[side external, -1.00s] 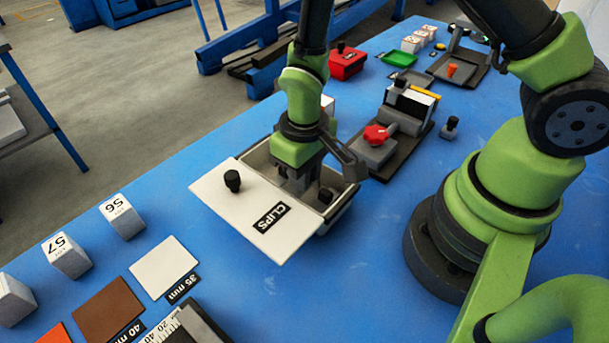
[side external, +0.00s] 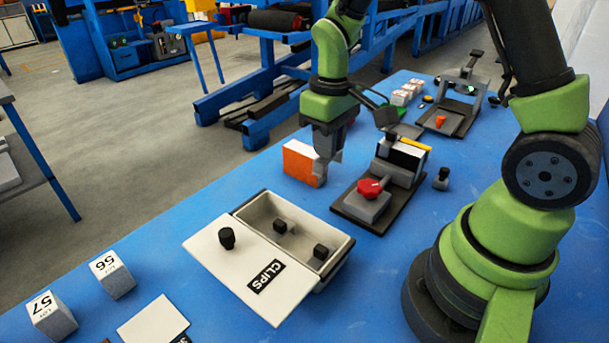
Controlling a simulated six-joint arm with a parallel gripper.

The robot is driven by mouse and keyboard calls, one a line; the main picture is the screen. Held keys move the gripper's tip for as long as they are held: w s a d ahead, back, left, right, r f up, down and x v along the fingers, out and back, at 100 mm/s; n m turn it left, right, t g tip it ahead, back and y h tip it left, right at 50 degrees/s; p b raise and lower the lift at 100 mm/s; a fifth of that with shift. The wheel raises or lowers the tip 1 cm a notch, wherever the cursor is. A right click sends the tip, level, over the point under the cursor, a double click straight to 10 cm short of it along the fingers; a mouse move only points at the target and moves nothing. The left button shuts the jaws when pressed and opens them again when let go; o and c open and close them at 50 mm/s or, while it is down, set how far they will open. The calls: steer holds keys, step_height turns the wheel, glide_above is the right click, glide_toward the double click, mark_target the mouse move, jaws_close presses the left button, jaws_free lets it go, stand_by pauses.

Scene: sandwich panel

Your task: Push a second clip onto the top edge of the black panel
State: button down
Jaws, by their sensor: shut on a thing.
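My gripper (side external: 328,158) is raised beyond the clips box, beside an orange-and-white block. It is shut on what appears to be a clip, though the fingers hide nearly all of it. The black panel (side external: 404,156) stands upright in a holder with a red knob (side external: 370,189), to the right of my gripper and apart from it. A small black clip (side external: 391,136) sits on its top edge. The open clips box (side external: 338,262) holds two black clips, one nearer the back (side external: 280,227) and one nearer the front (side external: 320,251).
The box's white lid (side external: 226,270), with a black knob, leans along its left side. The orange-and-white block (side external: 300,165) stands close to my gripper. A small grey peg with a black top (side external: 441,178) is right of the holder. Numbered blocks (side external: 112,276) lie at lower left.

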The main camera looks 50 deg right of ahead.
steer(key=s+d+r, duration=0.2)
steer(key=s+d, duration=0.1)
steer(key=d, duration=0.9)
steer(key=r, duration=0.1)
glide_above(415, 151)
steer(key=shift+w+f, duration=0.1)
steer(key=shift+f, duration=2.25)
steer(key=shift+f, duration=0.15)
steer(key=shift+f, duration=0.55)
steer(key=shift+f, duration=0.1)
steer(key=shift+f, duration=0.35)
steer(key=shift+f, duration=0.4)
